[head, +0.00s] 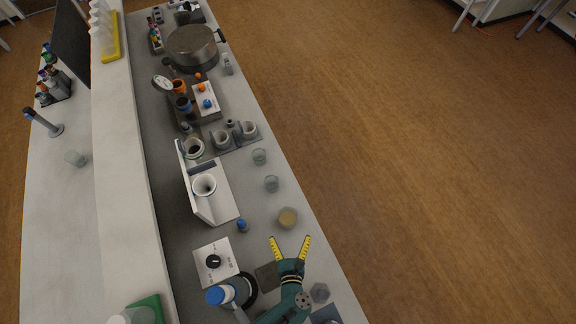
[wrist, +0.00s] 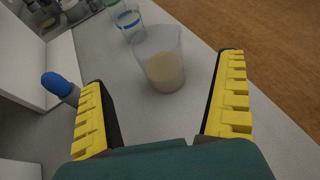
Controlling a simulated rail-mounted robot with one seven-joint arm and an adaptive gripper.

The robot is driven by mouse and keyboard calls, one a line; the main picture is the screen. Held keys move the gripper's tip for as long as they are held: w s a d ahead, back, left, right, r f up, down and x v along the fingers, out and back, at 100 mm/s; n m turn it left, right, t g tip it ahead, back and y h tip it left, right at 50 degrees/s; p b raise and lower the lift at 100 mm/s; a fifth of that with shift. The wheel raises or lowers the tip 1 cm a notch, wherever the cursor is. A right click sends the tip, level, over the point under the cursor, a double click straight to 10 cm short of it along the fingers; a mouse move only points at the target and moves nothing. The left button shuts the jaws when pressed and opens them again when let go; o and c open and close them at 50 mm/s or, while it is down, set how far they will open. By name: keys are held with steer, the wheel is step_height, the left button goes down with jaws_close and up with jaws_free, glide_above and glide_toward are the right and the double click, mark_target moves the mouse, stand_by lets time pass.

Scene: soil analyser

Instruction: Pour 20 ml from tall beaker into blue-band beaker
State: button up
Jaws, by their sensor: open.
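A clear beaker holding cloudy tan liquid (head: 288,217) stands upright on the grey bench. It is the nearest beaker, and in the wrist view (wrist: 162,62) it stands ahead, between the lines of my fingers. My gripper (head: 290,240) is open and empty, its yellow-padded fingers spread and pointing at this beaker, just short of it. The blue-band beaker (head: 271,184) stands behind it and looks empty. Its blue ring shows clearly in the wrist view (wrist: 129,22), partly overlapped by the front beaker.
Another small beaker (head: 259,157) with a greenish band stands farther back. A blue-capped vial (head: 242,226) stands left of the tan-liquid beaker. A white dial box (head: 215,262) and a white-framed apparatus (head: 222,208) line the left. The bench's open edge is close on the right.

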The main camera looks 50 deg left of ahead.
mark_target(287, 209)
steer(key=b+x, duration=0.1)
steer(key=x, duration=0.2)
steer(key=b+x, duration=0.1)
steer(key=x, duration=0.2)
steer(key=b+x, duration=0.2)
steer(key=x, duration=0.1)
steer(key=shift+s+a+f, duration=0.1)
steer(key=shift+a+f, duration=0.2)
steer(key=shift+a, duration=0.2)
steer(key=shift+r, duration=0.1)
steer(key=c, duration=1.3)
